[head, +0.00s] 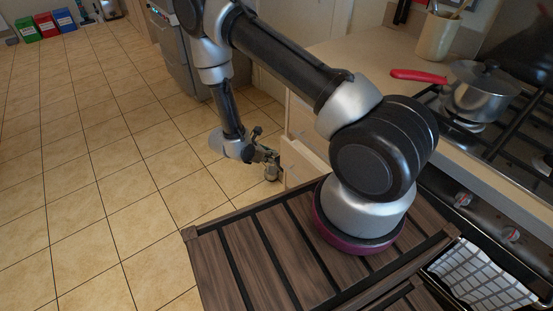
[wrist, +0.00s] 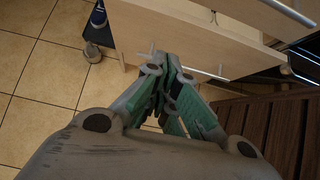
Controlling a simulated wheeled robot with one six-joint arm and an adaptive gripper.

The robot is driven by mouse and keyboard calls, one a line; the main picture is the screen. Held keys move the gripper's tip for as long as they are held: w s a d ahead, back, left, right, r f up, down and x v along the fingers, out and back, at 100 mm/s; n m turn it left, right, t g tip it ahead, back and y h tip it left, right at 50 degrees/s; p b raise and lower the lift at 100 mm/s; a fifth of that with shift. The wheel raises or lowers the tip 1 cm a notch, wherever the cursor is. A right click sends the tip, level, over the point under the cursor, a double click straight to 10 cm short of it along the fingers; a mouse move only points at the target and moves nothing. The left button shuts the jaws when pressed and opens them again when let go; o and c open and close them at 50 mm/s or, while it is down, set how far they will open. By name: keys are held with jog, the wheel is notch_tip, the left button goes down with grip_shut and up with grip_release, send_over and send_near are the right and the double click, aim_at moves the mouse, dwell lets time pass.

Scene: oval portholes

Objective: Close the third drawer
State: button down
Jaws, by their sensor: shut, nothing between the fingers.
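My gripper (head: 270,165) is at the left of the light wood drawer unit in the head view, low beside its fronts. In the wrist view the fingers of my gripper (wrist: 170,75) are together and empty, with their tips close to a pale drawer front (wrist: 150,40). A metal bar handle (wrist: 206,73) lies just right of the fingertips; I cannot tell if they touch. In the head view a lower drawer (head: 300,160) seems to stick out below an upper front (head: 299,117). My arm hides much of the unit, and I cannot tell for sure which drawer is third.
A counter (head: 360,55) above the drawers carries a utensil pot (head: 437,37). A stove with a lidded saucepan (head: 480,92) is at the right, above an oven with a checked towel (head: 480,278). The tiled floor (head: 110,150) on the left is clear.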

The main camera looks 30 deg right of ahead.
jog(key=s, duration=0.5)
send_near(305, 161)
jog(key=shift+w+d+f, duration=0.1)
jog(key=shift+d+f, duration=0.4)
jog(key=shift+f, duration=0.45)
jog(key=shift+w+d+f, duration=0.1)
jog(key=shift+d+f, duration=0.45)
jog(key=shift+f, duration=0.45)
jog(key=shift+w+d+f, duration=0.1)
jog(key=shift+d+f, duration=0.4)
jog(key=shift+f, duration=0.45)
jog(key=d, duration=0.2)
jog(key=shift+w+d, duration=0.2)
jog(key=shift+d, duration=0.1)
